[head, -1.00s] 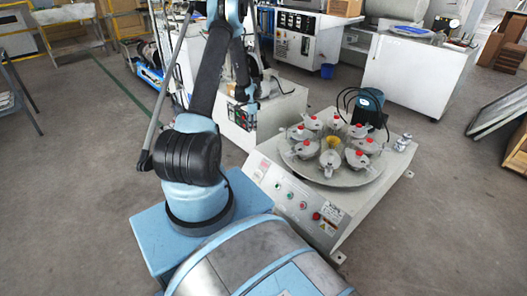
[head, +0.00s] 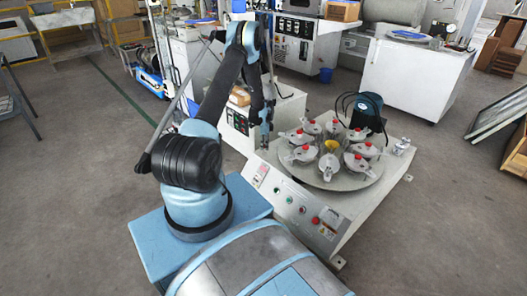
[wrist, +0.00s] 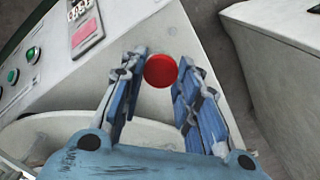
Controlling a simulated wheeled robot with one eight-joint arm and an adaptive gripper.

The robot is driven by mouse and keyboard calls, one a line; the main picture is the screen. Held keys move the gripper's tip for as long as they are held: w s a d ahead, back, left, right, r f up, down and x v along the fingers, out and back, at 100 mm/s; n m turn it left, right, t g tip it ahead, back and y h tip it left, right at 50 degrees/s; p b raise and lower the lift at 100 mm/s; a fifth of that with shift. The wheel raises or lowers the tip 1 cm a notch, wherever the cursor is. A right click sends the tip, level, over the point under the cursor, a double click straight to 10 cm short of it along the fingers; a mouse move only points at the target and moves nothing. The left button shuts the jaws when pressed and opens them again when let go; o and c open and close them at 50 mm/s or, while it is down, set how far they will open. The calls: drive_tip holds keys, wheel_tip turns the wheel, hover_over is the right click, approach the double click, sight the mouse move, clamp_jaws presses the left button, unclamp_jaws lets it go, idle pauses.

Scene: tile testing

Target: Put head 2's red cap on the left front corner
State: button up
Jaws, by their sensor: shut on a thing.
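A red cap (wrist: 160,70) is between my gripper's fingertips (wrist: 158,75) in the wrist view, and the blue fingers are shut on it. In the head view my gripper (head: 265,142) hangs over the left corner of the white tile tester (head: 262,160), left of the turntable. The cap cannot be made out there. Below the cap in the wrist view is the tester's pale top surface (wrist: 135,95). Several grey heads with red caps ring the turntable (head: 345,184) around a yellow centre. Head numbers cannot be read, so head 2 cannot be told apart.
A white cabinet (wrist: 285,45) stands beyond a strip of floor at the right of the wrist view. A dark teal device (head: 367,108) with cables stands behind the turntable.

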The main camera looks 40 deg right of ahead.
sight(264, 153)
drive_tip(key=shift+f, duration=1.8)
drive_tip(key=shift+f, duration=0.1)
drive_tip(key=o, duration=0.7)
